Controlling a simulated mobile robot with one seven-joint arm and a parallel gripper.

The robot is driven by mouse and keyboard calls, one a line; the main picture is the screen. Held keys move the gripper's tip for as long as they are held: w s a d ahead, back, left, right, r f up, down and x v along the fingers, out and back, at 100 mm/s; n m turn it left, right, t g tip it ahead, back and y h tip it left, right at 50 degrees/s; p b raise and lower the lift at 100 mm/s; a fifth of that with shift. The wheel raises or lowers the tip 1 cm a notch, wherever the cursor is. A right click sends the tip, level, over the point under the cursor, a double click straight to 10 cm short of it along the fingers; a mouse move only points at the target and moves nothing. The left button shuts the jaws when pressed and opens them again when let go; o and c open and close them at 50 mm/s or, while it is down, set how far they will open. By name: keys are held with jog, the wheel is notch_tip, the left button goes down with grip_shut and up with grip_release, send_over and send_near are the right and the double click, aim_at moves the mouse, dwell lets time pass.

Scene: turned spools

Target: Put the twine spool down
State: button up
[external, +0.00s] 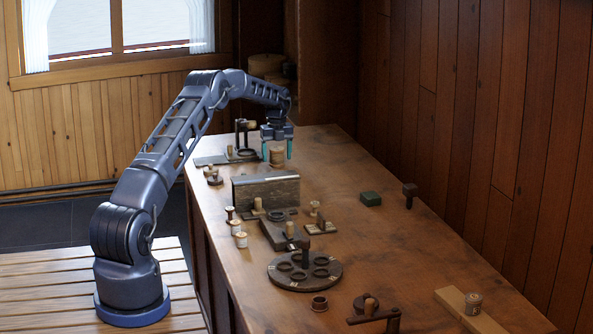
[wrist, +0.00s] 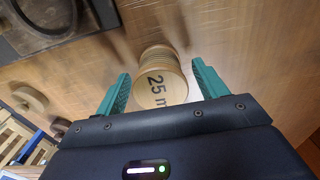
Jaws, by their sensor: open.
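The twine spool, a tan wooden spool (external: 277,156), stands on the far part of the workbench, just under my gripper. In the wrist view the spool (wrist: 162,78) shows a pale end marked "25 m" and lies between the two teal fingers, with a gap on each side. My gripper (external: 277,150) points down and is open; in the wrist view its fingers (wrist: 158,88) are spread apart. The spool appears to rest on the bench, but its contact is hard to see.
A dark stand with a ring (external: 245,140) is close left of my gripper. A long upright block (external: 266,191) is in front. The bench right of the spool is clear.

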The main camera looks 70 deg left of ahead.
aim_at(277, 148)
notch_tip(277, 148, up, 12)
jog(key=shift+r, duration=0.2)
dwell(0.4)
